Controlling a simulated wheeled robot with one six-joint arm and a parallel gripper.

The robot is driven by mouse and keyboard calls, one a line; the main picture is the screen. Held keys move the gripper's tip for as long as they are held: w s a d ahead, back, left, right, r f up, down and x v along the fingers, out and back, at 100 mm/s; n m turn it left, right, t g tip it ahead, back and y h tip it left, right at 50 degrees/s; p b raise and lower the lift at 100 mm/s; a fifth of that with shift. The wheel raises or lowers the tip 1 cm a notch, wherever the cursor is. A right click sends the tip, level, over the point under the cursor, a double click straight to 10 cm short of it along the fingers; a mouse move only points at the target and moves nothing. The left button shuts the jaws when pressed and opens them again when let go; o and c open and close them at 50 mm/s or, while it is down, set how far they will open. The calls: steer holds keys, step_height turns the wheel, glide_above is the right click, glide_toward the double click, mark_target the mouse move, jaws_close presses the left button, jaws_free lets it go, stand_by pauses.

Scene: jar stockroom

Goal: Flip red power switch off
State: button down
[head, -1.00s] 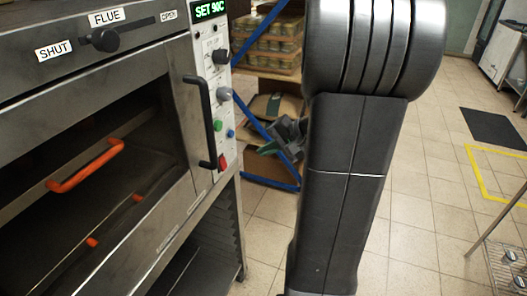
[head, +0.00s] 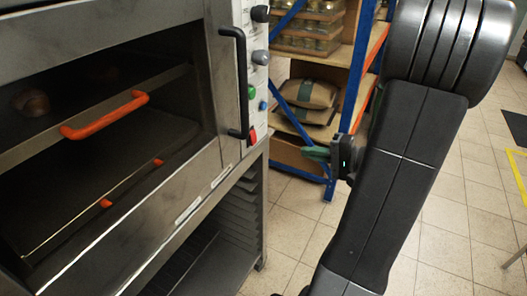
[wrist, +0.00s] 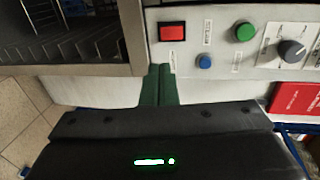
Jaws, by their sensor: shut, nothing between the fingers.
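The red power switch (head: 252,136) sits at the bottom of the oven's narrow control panel in the head view, just right of the lower end of the black door handle. In the wrist view the red switch (wrist: 172,32) is a red rectangle in a black frame, near the panel's edge. My gripper (head: 312,152) is to the right of the panel in the head view, apart from it. Its green fingertips (wrist: 159,72) are together and empty in the wrist view, appearing just below the switch. I cannot tell the exact gap to the panel.
A green button (wrist: 245,31), a blue button (wrist: 205,62) and a grey knob (wrist: 291,48) share the panel. The black door handle (head: 242,85) stands out beside it. A blue-framed shelf (head: 352,75) with jars and sacks stands behind. Tiled floor (head: 425,240) is open at right.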

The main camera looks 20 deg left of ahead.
stand_by(0.3)
steer(key=x, duration=1.4)
steer(key=shift+f, duration=0.1)
steer(key=shift+a+y+b, duration=0.3)
steer(key=shift+b, duration=0.6)
steer(key=shift+d+f, duration=0.1)
steer(key=b, duration=0.2)
glide_toward(254, 144)
steer(key=d+f, duration=0.4)
steer(key=d, duration=0.2)
steer(key=shift+d+f, duration=0.2)
steer(key=shift+d, duration=0.05)
